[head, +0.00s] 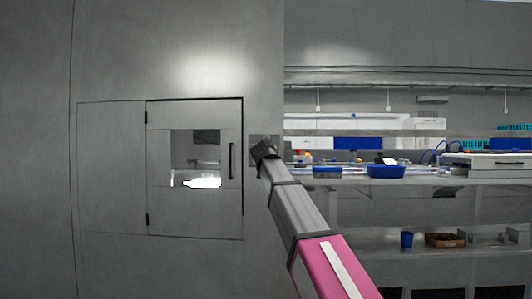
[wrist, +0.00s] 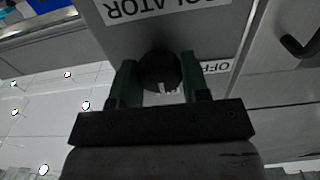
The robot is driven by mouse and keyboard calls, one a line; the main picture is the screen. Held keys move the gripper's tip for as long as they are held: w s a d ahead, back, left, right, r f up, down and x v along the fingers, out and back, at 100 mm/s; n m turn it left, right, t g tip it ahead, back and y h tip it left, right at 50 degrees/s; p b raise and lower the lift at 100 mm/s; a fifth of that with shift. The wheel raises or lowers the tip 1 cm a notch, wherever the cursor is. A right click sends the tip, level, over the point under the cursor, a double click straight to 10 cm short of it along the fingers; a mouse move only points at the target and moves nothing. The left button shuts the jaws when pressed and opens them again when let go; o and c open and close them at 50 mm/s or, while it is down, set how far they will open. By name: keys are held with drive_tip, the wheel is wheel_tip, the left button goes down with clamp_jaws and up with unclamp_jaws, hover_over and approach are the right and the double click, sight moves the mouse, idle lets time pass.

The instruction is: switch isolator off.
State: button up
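The isolator is a grey box whose upside-down label, partly cut off and ending in "OLATOR", shows in the wrist view (wrist: 172,8). Its round dark knob (wrist: 160,68) has a pale mark on its lower edge. A white "OFF" label (wrist: 216,67) is beside it, partly hidden by the right finger. My gripper (wrist: 159,72) has its green fingers on either side of the knob, which fills the gap between them. In the head view my gripper (head: 263,150) is at the isolator box (head: 271,138) on the wall's right edge, covering the knob.
A grey wall hatch (head: 195,215) with a small window and a dark handle (head: 232,161) is just left of the isolator.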

drive_tip(key=shift+n, duration=0.3)
drive_tip(key=shift+c, duration=0.4)
drive_tip(key=n, duration=0.2)
drive_tip(key=shift+n, duration=5.8)
drive_tip(key=o, duration=0.9)
drive_tip(key=shift+s, duration=0.15)
